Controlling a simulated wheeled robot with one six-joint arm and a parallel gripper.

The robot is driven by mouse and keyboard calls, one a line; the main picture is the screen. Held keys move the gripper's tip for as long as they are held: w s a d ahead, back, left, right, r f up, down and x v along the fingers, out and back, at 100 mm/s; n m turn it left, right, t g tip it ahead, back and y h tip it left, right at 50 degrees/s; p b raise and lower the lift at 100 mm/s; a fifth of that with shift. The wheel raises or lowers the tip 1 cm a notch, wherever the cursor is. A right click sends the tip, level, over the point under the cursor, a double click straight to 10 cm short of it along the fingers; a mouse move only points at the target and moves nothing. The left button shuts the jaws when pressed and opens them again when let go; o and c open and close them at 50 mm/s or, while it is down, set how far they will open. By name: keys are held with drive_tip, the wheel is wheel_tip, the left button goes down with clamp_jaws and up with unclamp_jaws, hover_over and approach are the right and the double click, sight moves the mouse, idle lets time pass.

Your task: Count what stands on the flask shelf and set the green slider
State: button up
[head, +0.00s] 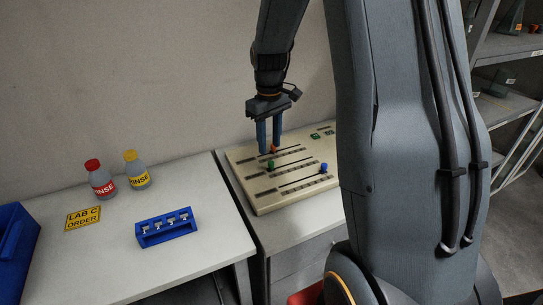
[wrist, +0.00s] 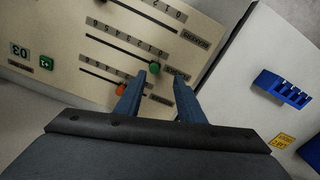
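The green slider knob (head: 271,165) sits on a slot of the beige control panel (head: 262,207), toward the slot's left end in the head view. In the wrist view the green knob (wrist: 154,67) shows just ahead of the fingertips, near the slot's end by a label. My gripper (head: 270,150) points down over the panel, open, with nothing seen between its fingers; the wrist view also shows it open (wrist: 159,76). An orange knob (wrist: 121,89) is close to one finger. A grey shelf rack (head: 507,47) at the right holds dark glassware, partly cut off; I cannot tell how many pieces or which shelf is the flask shelf.
A blue knob (head: 323,168) is on the panel's front slot. Green displays (head: 322,134) are at its back right. Two rinse bottles (head: 102,180), a yellow sign (head: 82,218), a blue rack (head: 166,228) and a blue bin (head: 15,250) stand on the left table.

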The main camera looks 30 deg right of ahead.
sight(271, 162)
drive_tip(key=shift+w+d, duration=0.45)
drive_tip(key=shift+f, duration=0.25)
drive_tip(key=shift+f+p, duration=1.2)
drive_tip(key=shift+f, duration=2.45)
clamp_jaws()
